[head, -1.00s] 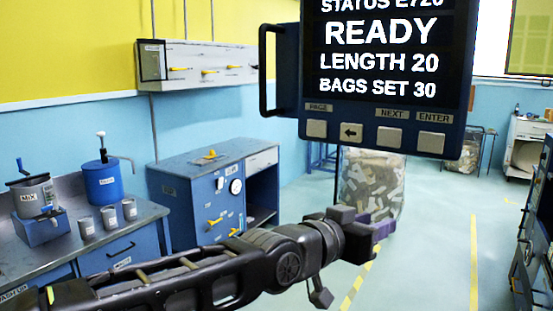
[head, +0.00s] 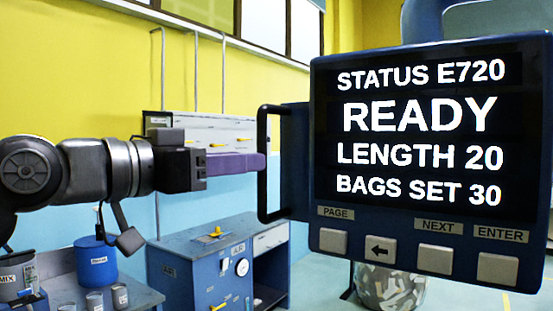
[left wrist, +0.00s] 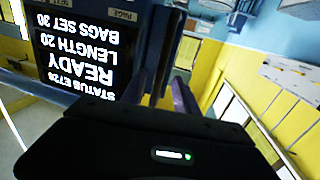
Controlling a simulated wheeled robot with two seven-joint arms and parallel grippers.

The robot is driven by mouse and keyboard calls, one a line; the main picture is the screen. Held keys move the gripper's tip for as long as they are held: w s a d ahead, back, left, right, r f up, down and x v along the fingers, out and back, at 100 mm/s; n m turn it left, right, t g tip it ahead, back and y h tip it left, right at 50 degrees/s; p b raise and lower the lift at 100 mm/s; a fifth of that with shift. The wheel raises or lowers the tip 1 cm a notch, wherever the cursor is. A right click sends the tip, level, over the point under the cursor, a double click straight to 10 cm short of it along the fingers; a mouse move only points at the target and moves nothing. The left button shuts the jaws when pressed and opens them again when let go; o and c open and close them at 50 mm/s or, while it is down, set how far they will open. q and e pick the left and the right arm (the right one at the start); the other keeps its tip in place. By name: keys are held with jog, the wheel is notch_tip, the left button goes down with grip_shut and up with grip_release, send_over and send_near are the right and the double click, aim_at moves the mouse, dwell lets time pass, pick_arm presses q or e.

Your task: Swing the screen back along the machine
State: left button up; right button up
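The screen (head: 418,160) is a dark blue panel reading READY, large at the right of the head view. It also shows upside down at the left of the left wrist view (left wrist: 88,55). Its black upright handle (head: 264,190) stands on its left side. My left gripper (head: 240,163) points right at the handle, its purple fingers level and their tips by the upper part of the bar. In the left wrist view the fingers (left wrist: 160,92) stand apart, with the handle (left wrist: 167,45) ahead between them. Whether they touch it is unclear. My right gripper is not in view.
A blue cabinet (head: 215,262) with yellow handles stands behind, below the left arm. A bench with a blue canister (head: 96,262) and cups is at the lower left. A wall panel (head: 228,130) is behind the gripper. A clear bin (head: 390,288) of scraps stands under the screen.

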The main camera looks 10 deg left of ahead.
pick_arm(q)
jog(key=p+x, duration=0.3)
jog(key=x, duration=0.4)
jog(key=shift+w+d+r, duration=0.15)
jog(key=shift+d, duration=0.05)
jog(key=shift+w+d, duration=0.1)
jog(key=shift+w, duration=0.2)
jog(key=shift+c, duration=0.6)
grip_shut()
dwell(0.6)
